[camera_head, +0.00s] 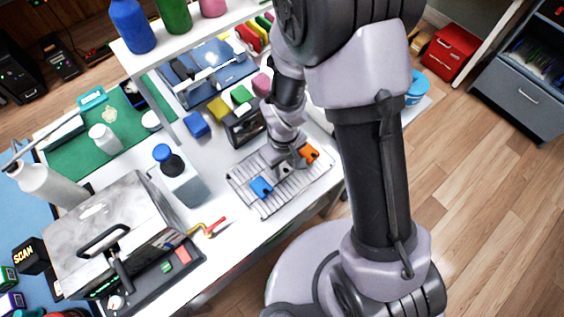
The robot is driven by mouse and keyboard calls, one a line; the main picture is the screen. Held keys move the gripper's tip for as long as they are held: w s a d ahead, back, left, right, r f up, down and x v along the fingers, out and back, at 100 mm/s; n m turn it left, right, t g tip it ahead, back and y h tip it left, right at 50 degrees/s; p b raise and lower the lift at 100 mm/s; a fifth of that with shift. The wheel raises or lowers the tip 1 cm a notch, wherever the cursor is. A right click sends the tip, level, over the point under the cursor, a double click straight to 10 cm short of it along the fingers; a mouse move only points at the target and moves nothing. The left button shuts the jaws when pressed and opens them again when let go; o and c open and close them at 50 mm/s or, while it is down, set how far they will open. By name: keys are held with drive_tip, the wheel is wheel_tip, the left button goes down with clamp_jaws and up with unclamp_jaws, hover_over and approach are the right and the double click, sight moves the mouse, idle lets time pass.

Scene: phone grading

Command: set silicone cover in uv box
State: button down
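My gripper (292,161) is low over a wire rack (272,206) on the white table. Its fingers are small and partly hidden by the wrist, so I cannot tell whether they hold anything. An orange cover-like piece (309,153) lies on the rack just right of the gripper, and a blue one (261,187) lies to its left. A small pale piece (285,168) shows below the fingers. I cannot tell which is the silicone cover. A grey metal box (135,205) with a black handle, probably the UV box, stands at lower left with its lid down.
A red-and-yellow tool (208,227) lies near the table's front edge. Coloured blocks (197,124) and a dark device (243,126) sit behind the rack. A raised shelf (180,38) holds bottles.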

drive_tip(key=c, duration=0.9)
unclamp_jaws()
drive_tip(key=shift+w+f, duration=0.1)
drive_tip(key=shift+o, duration=0.2)
